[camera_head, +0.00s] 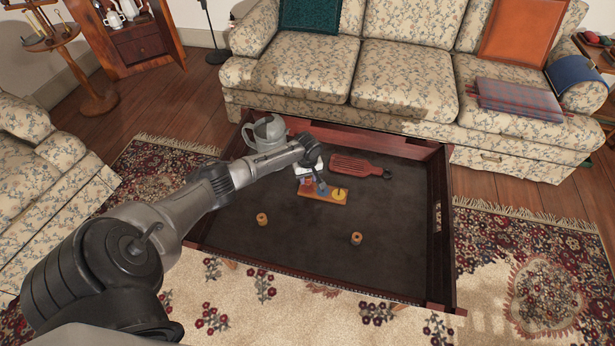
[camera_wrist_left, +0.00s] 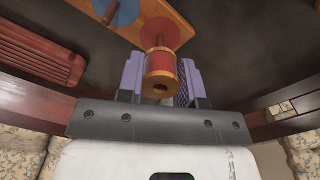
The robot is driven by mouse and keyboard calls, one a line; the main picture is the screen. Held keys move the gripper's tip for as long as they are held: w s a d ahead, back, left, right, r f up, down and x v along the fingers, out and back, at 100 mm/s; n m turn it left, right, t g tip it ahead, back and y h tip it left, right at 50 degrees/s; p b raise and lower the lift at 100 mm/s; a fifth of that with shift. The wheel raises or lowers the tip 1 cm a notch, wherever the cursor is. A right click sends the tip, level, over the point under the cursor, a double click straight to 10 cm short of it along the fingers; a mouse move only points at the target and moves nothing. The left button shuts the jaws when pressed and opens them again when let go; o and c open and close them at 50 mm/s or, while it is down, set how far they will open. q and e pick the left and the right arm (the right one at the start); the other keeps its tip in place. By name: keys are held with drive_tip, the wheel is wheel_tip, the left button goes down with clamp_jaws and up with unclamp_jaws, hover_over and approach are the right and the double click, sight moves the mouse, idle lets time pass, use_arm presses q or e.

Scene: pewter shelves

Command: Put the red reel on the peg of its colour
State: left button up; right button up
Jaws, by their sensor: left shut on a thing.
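My left gripper (camera_wrist_left: 160,84) is shut on the red reel (camera_wrist_left: 161,66), a small wooden spool with a red band, held between its purple fingers. In the wrist view the reel is right beside the red disc (camera_wrist_left: 164,29) of the peg board (camera_wrist_left: 177,36), with a peg showing just beyond its end. I cannot tell whether the peg enters the reel. In the head view the left gripper (camera_head: 309,174) hides the reel and covers part of the board (camera_head: 324,199). A yellow disc (camera_head: 339,195) shows at the board's right end. My right gripper is not in view.
Two other wooden reels stand apart on the dark tabletop, one at left (camera_head: 262,219) and one at right (camera_head: 356,239). A red slatted board (camera_head: 357,167) lies behind the peg board. A grey watering can (camera_head: 266,133) stands at the back left. Raised wooden edges border the table.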

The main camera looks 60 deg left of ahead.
use_arm(q)
drive_tip(key=shift+f, duration=0.45)
drive_tip(key=shift+f+b, duration=0.45)
drive_tip(key=shift+f, duration=0.55)
idle(0.4)
drive_tip(key=o, duration=1)
drive_tip(key=shift+r+p, duration=3.6)
drive_tip(key=shift+r, duration=3.3)
